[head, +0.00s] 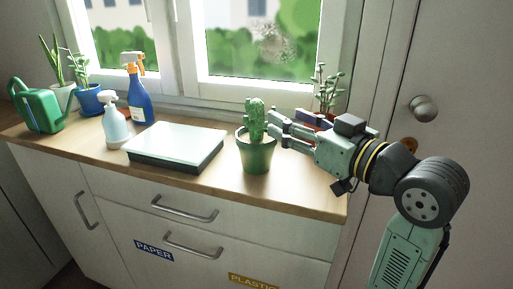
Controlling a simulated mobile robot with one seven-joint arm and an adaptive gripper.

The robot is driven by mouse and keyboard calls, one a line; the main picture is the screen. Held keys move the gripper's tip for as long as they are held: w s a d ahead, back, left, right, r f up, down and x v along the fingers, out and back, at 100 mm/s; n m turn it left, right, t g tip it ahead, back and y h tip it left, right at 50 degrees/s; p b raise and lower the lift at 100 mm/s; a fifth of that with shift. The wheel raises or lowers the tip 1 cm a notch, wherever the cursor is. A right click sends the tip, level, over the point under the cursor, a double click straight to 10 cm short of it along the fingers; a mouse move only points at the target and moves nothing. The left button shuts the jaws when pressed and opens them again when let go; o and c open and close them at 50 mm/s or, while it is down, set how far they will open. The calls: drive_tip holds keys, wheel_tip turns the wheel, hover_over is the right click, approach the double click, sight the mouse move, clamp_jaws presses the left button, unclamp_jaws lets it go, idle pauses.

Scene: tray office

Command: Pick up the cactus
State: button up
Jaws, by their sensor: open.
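The cactus (255,119) is green and upright. It stands in a green pot (257,156) on the wooden counter, right of the middle of the head view. My gripper (271,127) reaches in from the right at the height of the cactus and the pot's rim. Its fingers are open and point left, with the tips close to the right side of the cactus. I cannot tell whether the fingers touch the cactus or the pot.
A white-topped flat box (178,143) lies left of the pot. Spray bottles (137,95), a green watering can (38,110) and potted plants (88,98) stand further left. Another plant (326,90) stands behind my gripper. The window (250,45) is behind the counter (215,183).

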sight(261, 109)
drive_tip(key=p+x, duration=0.1)
drive_tip(key=x, duration=0.4)
drive_tip(key=p+x, duration=0.1)
drive_tip(key=x, duration=0.3)
drive_tip(key=shift+a+f+p, duration=0.15)
drive_tip(key=shift+a+p, duration=0.15)
drive_tip(key=shift+p, duration=0.1)
drive_tip(key=shift+w+a+f, duration=0.1)
drive_tip(key=shift+w+a, duration=0.2)
drive_tip(key=shift+w, duration=0.25)
drive_tip(key=shift+c, duration=0.4)
clamp_jaws()
